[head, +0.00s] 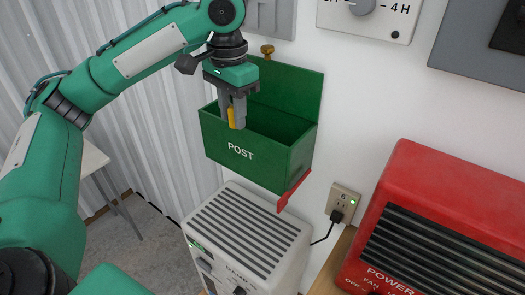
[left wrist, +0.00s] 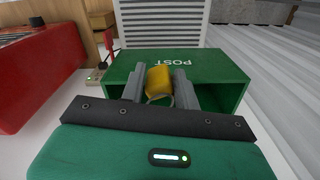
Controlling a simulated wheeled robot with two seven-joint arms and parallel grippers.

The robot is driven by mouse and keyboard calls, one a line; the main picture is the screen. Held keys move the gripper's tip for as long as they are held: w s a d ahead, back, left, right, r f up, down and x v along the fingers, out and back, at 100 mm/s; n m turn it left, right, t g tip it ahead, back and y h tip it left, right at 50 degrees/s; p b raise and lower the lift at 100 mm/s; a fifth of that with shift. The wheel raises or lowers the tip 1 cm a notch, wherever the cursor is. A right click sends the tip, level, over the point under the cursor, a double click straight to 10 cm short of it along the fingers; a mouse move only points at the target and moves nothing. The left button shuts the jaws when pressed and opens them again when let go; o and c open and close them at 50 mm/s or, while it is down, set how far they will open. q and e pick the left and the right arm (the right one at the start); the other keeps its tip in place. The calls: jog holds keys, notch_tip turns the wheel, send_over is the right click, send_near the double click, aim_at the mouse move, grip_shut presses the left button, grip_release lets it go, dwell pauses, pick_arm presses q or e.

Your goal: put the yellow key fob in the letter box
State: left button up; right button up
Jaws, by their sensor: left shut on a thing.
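The green letter box (head: 238,152), marked POST, is fixed to the wall with its lid up and its top open. It also fills the middle of the left wrist view (left wrist: 125,66). My left gripper (head: 236,122) points down over the box's open top, toward its left part. It is shut on the yellow key fob (left wrist: 159,80), which shows between the two grey fingers with a pale ring at its near end. In the head view only a thin yellow strip of the fob (head: 231,117) shows. My right gripper is not in view.
A red flag (head: 292,191) juts from the box's right side. A white slatted dehumidifier-like unit (head: 245,235) stands below. A red heater (head: 450,225) is at right, with a wall outlet (head: 342,203) between. A white table (head: 95,158) stands at left.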

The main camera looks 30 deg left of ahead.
pick_arm(q)
jog(key=w+d+p, duration=0.2)
jog(key=w, duration=0.9)
jog(key=f, duration=1.3)
jog(key=shift+s+a+b, duration=0.3)
jog(key=shift+b, duration=0.1)
jog(key=shift+f+p, duration=0.4)
jog(key=shift+f, duration=2.2)
jog(key=shift+f, duration=0.1)
jog(key=o, duration=0.9)
jog(key=shift+o, duration=0.2)
notch_tip(320, 180, up, 12)
jog(key=shift+b, duration=0.4)
